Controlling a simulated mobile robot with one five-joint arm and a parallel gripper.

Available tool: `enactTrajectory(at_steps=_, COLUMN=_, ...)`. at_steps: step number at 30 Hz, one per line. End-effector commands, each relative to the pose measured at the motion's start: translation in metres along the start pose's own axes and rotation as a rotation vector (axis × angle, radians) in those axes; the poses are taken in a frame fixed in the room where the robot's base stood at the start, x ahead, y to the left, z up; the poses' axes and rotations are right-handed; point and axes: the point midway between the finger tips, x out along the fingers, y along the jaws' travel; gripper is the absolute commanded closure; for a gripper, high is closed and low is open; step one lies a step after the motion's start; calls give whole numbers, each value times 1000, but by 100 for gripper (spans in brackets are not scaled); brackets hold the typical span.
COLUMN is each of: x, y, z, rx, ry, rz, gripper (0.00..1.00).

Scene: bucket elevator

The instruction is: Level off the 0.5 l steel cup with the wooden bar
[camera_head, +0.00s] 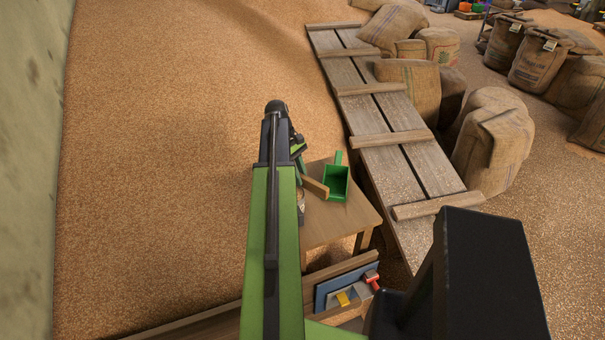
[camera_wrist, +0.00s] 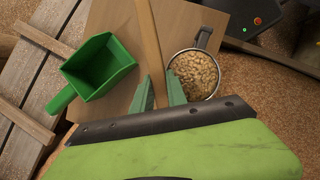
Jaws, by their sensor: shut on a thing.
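My gripper (camera_wrist: 160,82) is shut on the wooden bar (camera_wrist: 147,35), which runs up and away from its green fingers in the wrist view. The 0.5 l steel cup (camera_wrist: 194,103) stands on the small wooden table just right of the fingers. It is full of pale grain up to about its rim; I cannot tell how far the grain heaps above it. The bar is beside the cup in this view, not across its mouth. In the head view the bar (camera_head: 315,187) shows right of my arm, and the cup is mostly hidden behind the arm.
A green scoop (camera_wrist: 112,58) lies on the table (camera_head: 335,222), left of the bar in the wrist view and apart from the cup. A plank walkway (camera_head: 385,125) and grain sacks (camera_head: 494,145) stand to the right. A large grain heap (camera_head: 180,130) fills the left.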

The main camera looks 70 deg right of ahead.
Motion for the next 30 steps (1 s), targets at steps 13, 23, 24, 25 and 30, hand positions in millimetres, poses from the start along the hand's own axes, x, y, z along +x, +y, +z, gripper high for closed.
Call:
enactTrajectory(at_steps=13, x=0, y=-32, z=0, rx=-1, ry=0, rz=1, gripper=100)
enactTrajectory(at_steps=23, x=0, y=-55, z=0, rx=0, ry=0, rz=1, gripper=100)
enactTrajectory(at_steps=24, x=0, y=-58, z=0, rx=-1, ry=0, rz=1, gripper=100)
enactTrajectory(at_steps=25, x=0, y=-60, z=0, rx=-1, ry=0, rz=1, gripper=100)
enactTrajectory(at_steps=30, x=0, y=-72, z=0, rx=-2, ry=0, rz=1, gripper=100)
